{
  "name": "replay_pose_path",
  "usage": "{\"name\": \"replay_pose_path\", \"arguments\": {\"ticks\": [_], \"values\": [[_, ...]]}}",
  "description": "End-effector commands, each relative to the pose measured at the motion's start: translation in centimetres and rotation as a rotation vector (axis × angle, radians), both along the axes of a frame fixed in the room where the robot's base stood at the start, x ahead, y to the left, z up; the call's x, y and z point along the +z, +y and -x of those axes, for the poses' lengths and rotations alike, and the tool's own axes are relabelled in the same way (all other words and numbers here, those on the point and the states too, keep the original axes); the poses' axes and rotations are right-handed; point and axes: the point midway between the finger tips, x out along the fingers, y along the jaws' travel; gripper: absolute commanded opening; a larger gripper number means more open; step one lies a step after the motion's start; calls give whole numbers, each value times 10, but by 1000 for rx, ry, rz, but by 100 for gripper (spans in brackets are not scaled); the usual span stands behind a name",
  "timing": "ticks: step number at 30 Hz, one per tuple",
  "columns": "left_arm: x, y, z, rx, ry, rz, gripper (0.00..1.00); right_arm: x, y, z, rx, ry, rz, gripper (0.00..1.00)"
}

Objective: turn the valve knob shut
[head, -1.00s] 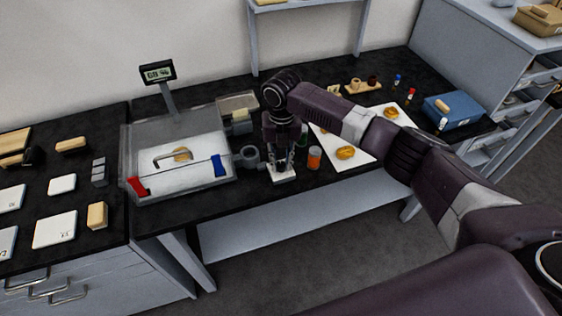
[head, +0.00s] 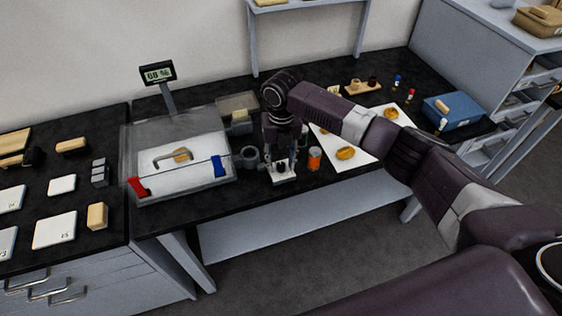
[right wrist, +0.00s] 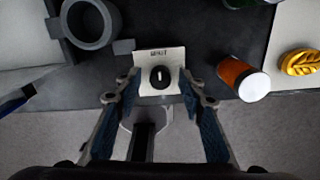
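The valve knob (right wrist: 160,77) is a small round black knob with a white mark, on a white plate (right wrist: 146,58) with small dark lettering. In the right wrist view its mark points nearly straight up the picture. In the head view the plate (head: 289,177) lies near the table's front edge. My right gripper (right wrist: 158,100) is open, pointing down over the plate. Its fingers stand apart to the left and right of the knob, with gaps on both sides. It also shows in the head view (head: 281,162). My left gripper is not in view.
An orange jar (head: 314,158) stands close right of the plate; a grey ring (head: 249,156) is close left. A clear case (head: 190,193) with red and blue clips stands further left. A display (head: 157,74) rises behind it. A white sheet (head: 365,153) holds gilt pieces.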

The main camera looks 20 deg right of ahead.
Motion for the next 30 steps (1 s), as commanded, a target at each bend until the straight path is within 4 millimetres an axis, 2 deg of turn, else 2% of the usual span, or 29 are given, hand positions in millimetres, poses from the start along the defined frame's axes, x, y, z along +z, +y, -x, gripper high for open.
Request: {"name": "replay_pose_path", "arguments": {"ticks": [7,11,24,30], "values": [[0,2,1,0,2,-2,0,0,0,1,-1,2,1,37],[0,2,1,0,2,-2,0,10,0,0,-1,-1,0,37],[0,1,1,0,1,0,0,96,-1,0,0,-2,0,37],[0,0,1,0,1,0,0,116,-1,1,-1,0,0,37]]}}
